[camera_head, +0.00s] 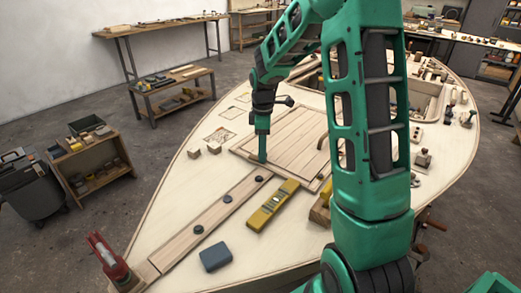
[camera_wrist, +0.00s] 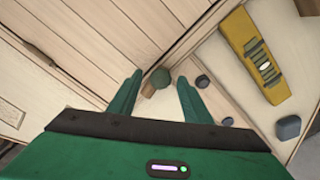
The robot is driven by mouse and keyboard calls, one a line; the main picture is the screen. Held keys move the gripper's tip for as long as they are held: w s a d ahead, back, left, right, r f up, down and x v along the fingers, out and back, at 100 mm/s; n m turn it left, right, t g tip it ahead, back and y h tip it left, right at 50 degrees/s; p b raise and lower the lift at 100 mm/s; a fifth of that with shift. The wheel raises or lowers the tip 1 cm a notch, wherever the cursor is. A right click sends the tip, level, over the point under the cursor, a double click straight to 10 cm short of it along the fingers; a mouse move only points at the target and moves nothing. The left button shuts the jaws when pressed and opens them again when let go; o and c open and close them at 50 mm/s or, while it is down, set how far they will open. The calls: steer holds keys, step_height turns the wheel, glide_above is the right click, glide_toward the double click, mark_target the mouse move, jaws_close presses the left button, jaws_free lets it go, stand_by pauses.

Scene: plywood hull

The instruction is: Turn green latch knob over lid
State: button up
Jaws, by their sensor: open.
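The lid (camera_head: 290,140) is a planked wooden panel on the deck. In the wrist view the lid (camera_wrist: 130,30) fills the upper left. The green latch knob (camera_wrist: 161,77) is a small rounded knob with a short wooden piece (camera_wrist: 147,90) beside it, close to the lid's corner. My gripper (camera_wrist: 158,84) is open, with the knob showing between its two green fingers; I cannot tell whether they touch it. In the head view my gripper (camera_head: 262,158) points down at the lid's near left corner, and the knob is not distinguishable there.
A yellow level (camera_head: 272,205) lies right of a wooden strip (camera_head: 215,212) with several dark round caps. A blue-grey block (camera_head: 215,257) lies nearer, and a red clamp (camera_head: 108,262) sits at the near left. Small wooden blocks (camera_head: 214,147) stand left of the lid.

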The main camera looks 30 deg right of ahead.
steer(key=c, duration=1.1)
steer(key=shift+o, duration=0.2)
steer(key=m, duration=0.4)
steer(key=shift+w+r+m, duration=0.1)
steer(key=shift+m, duration=0.2)
steer(key=m, duration=0.5)
steer(key=shift+m, duration=0.3)
steer(key=m, duration=0.5)
steer(key=shift+m, duration=2.4)
